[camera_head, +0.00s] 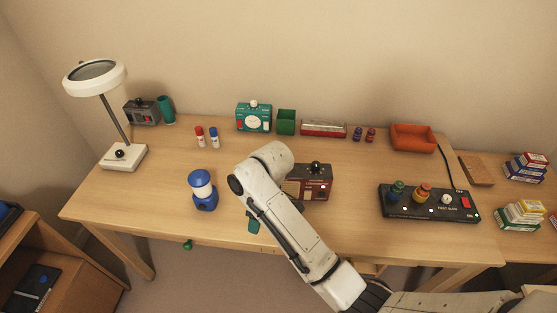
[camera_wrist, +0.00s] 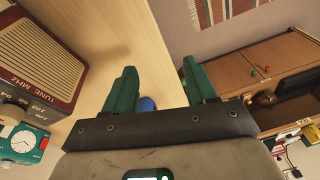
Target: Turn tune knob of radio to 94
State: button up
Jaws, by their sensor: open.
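The radio (camera_head: 318,188) is a dark red box with a pale front panel and a black knob (camera_head: 315,167) on top. It stands mid-desk, partly covered by my arm. In the wrist view the radio (camera_wrist: 40,52) is cut off at the left edge, with "TUNE MHZ" lettering and a few scale numbers below it; the knob's setting cannot be read. My gripper (camera_wrist: 161,76) has its two green fingers spread, with nothing held between them. It is apart from the radio, beside it. In the head view one green finger shows below my arm.
A blue lantern (camera_head: 203,190) stands left of my arm. A black switch panel (camera_head: 430,204) lies to the right. The desk (camera_head: 150,195) is clear at front left.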

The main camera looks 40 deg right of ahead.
jog(key=w+d+r+n+h, duration=0.1)
jog(key=w+d+r, duration=0.25)
jog(key=d, duration=0.25)
jog(key=w+d+r+n+g, duration=0.1)
jog(key=w+d+r, duration=0.25)
jog(key=d, duration=0.25)
jog(key=w+d+r+n+h, duration=0.1)
jog(key=w+d+r, duration=0.2)
jog(key=d+r, duration=0.25)
jog(key=f, duration=0.5)
jog(key=f+p, duration=0.1)
jog(key=f, duration=0.5)
jog(key=shift+s+d+f, duration=0.1)
jog(key=shift+s+f, duration=0.05)
jog(key=shift+s, duration=0.05)
jog(key=shift+p, duration=0.3)
grip_shut()
